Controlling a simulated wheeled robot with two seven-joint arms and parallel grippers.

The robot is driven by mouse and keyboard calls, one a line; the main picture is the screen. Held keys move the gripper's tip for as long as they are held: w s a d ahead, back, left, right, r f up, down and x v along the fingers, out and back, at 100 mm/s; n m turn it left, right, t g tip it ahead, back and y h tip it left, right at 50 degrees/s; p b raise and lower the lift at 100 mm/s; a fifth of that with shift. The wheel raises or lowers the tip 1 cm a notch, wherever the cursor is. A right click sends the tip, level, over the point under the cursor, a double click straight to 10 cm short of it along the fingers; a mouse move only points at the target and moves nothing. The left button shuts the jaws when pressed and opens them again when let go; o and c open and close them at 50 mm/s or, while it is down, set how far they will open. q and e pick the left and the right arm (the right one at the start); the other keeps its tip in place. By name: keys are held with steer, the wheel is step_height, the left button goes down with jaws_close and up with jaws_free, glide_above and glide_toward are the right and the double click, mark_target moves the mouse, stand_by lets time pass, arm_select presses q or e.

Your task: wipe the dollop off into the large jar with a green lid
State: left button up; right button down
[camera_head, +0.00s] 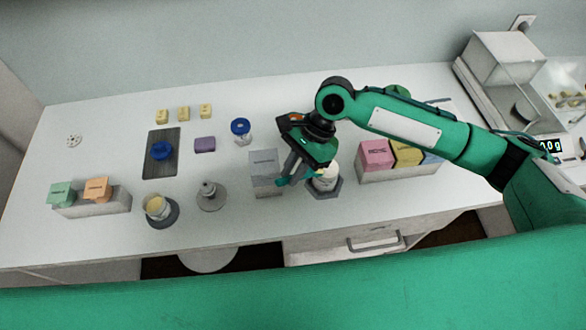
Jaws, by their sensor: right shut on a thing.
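A pale, open-looking jar (326,183) stands on a dark base at the front middle, partly covered by my right gripper. Whether it is the large jar I cannot tell for sure. A green round thing (397,90), which looks like a lid, lies at the back behind my right arm. My right gripper (289,178) points down just left of the pale jar's mouth. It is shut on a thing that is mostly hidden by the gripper. I cannot make out a dollop. My left gripper is not in view.
A beaker (157,206) of cream-coloured stuff and a grey knobbed piece (209,194) stand to the left. A blue-lidded jar (240,128), a grey block (265,168) and a box of coloured packs (377,153) are nearby. A balance (550,146) is at right. The table's back middle is clear.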

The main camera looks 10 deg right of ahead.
steer(key=shift+f, duration=0.35)
stand_by(0.4)
steer(key=shift+p, duration=1)
stand_by(2.7)
steer(key=shift+a+p, duration=0.15)
steer(key=shift+p, duration=0.5)
steer(key=shift+s+a+p, duration=0.1)
steer(key=shift+s+p, duration=0.05)
steer(key=shift+p, duration=0.15)
steer(key=shift+f, duration=0.1)
